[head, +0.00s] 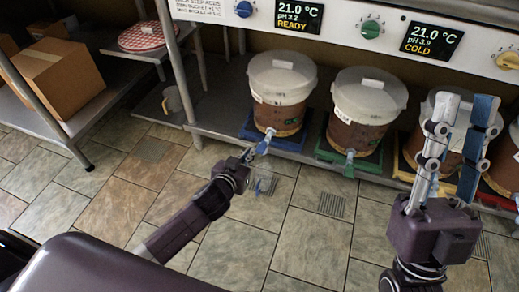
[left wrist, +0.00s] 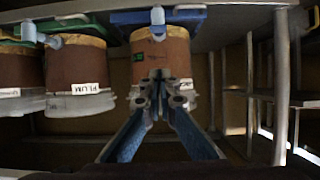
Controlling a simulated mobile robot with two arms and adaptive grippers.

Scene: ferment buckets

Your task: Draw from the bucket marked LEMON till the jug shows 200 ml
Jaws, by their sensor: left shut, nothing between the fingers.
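The bucket on the blue tray (head: 282,92) has a brown body, a pale lid and a tap (head: 264,143); its label is not readable. My left gripper (head: 248,157) is shut and empty close to that tap; contact cannot be told. In the left wrist view its fingertips (left wrist: 162,88) come together before the same bucket (left wrist: 172,58). A faint, clear jug-like vessel (head: 264,184) shows just below the tap; its level is unreadable. The neighbouring bucket (left wrist: 75,68) reads PLUM in the left wrist view. My right gripper (head: 458,112) is open and empty, pointing up.
Another bucket (head: 362,112) stands on a green tray, with more to the right, partly hidden by my right gripper. Displays (head: 299,19) hang above. A grey jug (head: 172,101) stands on a low shelf at left, near a cardboard box (head: 58,78). The tiled floor is mostly clear.

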